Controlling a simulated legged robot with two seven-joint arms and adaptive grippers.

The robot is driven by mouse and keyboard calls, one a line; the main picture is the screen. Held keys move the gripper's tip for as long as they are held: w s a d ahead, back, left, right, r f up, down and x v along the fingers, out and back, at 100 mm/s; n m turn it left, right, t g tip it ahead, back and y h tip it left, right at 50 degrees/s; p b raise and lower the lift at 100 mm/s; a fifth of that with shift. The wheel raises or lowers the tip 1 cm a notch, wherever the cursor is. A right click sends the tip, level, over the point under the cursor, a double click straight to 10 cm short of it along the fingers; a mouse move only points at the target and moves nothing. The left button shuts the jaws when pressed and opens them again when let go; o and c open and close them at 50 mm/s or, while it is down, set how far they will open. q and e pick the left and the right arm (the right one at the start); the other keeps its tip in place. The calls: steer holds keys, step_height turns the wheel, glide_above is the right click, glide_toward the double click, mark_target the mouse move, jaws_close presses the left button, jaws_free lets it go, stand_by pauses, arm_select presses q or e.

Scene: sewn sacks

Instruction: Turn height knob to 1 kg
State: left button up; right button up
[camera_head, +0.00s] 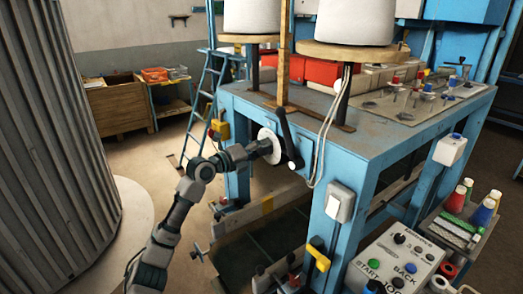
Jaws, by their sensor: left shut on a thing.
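The height knob seems to be the round white disc (278,157) on the left side of the blue machine table (350,150). My left arm comes in from the bottom left, and my left gripper (271,147) is at the front of this disc, shut on the knob's middle. The fingertips are small and hard to make out, and the knob's centre is hidden behind them. No scale marks or weight reading can be read here. My right gripper is not in view.
A black crank lever (286,135) hangs just right of the disc. A white cable (325,135) loops down nearby. A control box (400,262) with START and BACK buttons is at the lower right. A blue ladder (205,95) stands behind, and a grey ribbed cylinder (55,150) fills the left.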

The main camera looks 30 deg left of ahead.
arm_select(q)
steer(key=shift+w+f+m, duration=0.1)
steer(key=shift+f+m, duration=0.3)
steer(key=shift+f, duration=0.05)
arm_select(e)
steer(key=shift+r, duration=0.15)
arm_select(q)
steer(key=shift+d, duration=0.1)
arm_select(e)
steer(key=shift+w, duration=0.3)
arm_select(q)
steer(key=o, duration=1)
steer(key=shift+o, duration=0.7)
steer(key=shift+a+r, duration=0.1)
steer(key=shift+a, duration=0.1)
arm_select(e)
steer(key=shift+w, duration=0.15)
arm_select(q)
steer(key=shift+s+a+r, duration=0.1)
steer(key=shift+s, duration=0.15)
steer(key=v, duration=1.1)
steer(key=shift+a+f, duration=0.15)
steer(key=shift+f, duration=0.05)
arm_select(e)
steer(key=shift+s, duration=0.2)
arm_select(q)
steer(key=shift+s, duration=0.1)
